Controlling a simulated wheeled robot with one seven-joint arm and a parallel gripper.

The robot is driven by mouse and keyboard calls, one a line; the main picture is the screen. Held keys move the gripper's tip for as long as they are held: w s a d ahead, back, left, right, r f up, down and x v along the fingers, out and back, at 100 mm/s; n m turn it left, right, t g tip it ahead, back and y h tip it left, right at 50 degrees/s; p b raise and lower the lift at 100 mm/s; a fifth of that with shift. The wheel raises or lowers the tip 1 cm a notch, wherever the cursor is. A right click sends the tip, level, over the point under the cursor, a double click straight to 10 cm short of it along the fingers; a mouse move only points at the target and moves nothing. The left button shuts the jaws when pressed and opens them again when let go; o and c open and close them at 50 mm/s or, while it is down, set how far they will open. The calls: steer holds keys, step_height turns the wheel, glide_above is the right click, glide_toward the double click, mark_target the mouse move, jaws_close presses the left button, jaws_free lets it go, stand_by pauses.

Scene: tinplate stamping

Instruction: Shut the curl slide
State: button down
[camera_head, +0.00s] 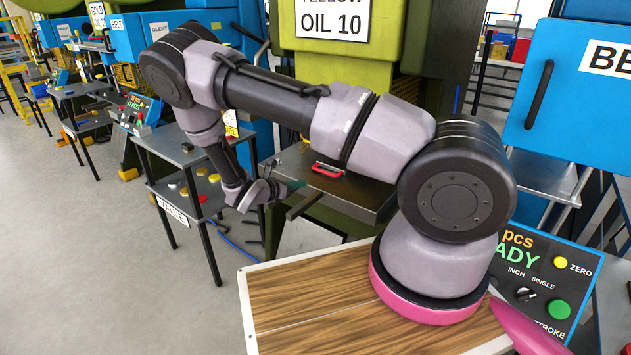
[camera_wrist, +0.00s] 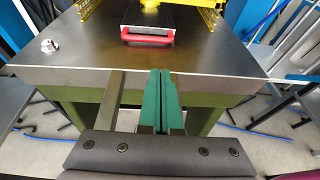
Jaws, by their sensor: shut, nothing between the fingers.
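A red handle (camera_head: 328,170) lies on the dark steel bed of the green press, left of my arm. In the wrist view the red handle (camera_wrist: 148,36) sits on the front end of a dark flat slide (camera_wrist: 158,15), which I take to be the curl slide. The slide reaches out toward me from between yellow parts at the top edge. My gripper (camera_wrist: 161,88) is shut and empty, its green finger pads together. It points at the bed's front edge, with a gap between it and the handle. In the head view my gripper (camera_head: 298,185) is left of the handle.
The steel bed (camera_wrist: 75,45) is mostly clear, with a small white-and-red item (camera_wrist: 48,46) near its left edge. A grey side table (camera_head: 180,152) with coloured buttons stands to the left. A control panel (camera_head: 545,285) is at the right. Blue hoses lie on the floor.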

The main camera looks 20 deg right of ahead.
steer(key=d+r+g+y, duration=0.1)
steer(key=d+r, duration=0.1)
glide_toward(334, 177)
steer(key=x, duration=0.5)
steer(key=shift+w+f, duration=0.2)
steer(key=shift+w+d+f, duration=0.1)
steer(key=shift+w+d, duration=0.2)
steer(key=shift+d, duration=0.2)
